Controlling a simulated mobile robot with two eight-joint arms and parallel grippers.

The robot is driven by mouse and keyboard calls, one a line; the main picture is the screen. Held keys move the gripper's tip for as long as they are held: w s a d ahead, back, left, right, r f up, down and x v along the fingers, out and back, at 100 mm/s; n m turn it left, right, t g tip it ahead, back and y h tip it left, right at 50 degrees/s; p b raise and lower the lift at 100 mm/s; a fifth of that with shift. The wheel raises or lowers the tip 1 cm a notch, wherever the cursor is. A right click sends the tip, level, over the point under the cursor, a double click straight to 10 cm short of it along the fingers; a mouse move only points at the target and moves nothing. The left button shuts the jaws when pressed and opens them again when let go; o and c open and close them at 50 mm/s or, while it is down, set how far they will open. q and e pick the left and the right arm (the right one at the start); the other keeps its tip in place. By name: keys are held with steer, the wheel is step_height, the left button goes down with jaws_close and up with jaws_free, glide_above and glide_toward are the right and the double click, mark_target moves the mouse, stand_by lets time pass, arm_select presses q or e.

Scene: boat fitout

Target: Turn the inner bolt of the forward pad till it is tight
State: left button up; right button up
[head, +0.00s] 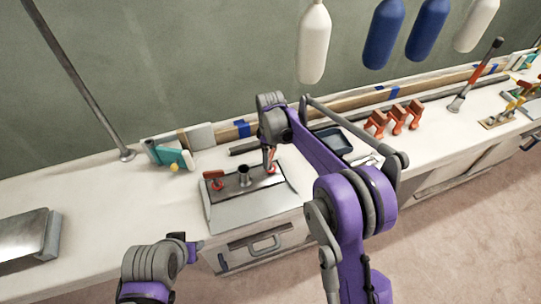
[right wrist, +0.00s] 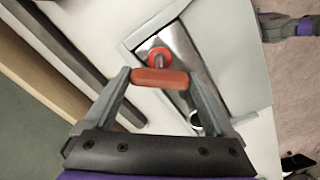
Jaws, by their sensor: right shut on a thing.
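A metal plate (head: 250,202) on a pale base sits on the bench, with a short dark post (head: 244,176) in its middle. A red-handled bolt (head: 215,179) stands at its left end. Another red-handled bolt (head: 271,169) stands at its right end, under my right gripper (head: 270,153). In the right wrist view my right gripper (right wrist: 161,80) is shut across the red handle (right wrist: 159,78), with a red collar (right wrist: 160,57) on the plate beside it. The bolt's lower part is largely hidden. My left gripper (head: 196,245) is low in front of the bench, its jaws unclear.
White and blue fenders (head: 384,32) hang above. A dark tray (head: 331,142) and orange clamps (head: 396,118) stand to the right. A pole (head: 85,85) rises at left. The bench left of the plate is mostly clear.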

steer(key=m+b, duration=0.1)
steer(key=m, duration=0.3)
steer(key=shift+m, duration=0.3)
steer(key=m, duration=0.5)
steer(key=shift+b, duration=0.4)
steer(key=m, duration=0.5)
steer(key=shift+m, duration=0.4)
steer(key=shift+r+m+b, duration=0.1)
steer(key=shift+m+b, duration=0.3)
steer(key=shift+m, duration=2.2)
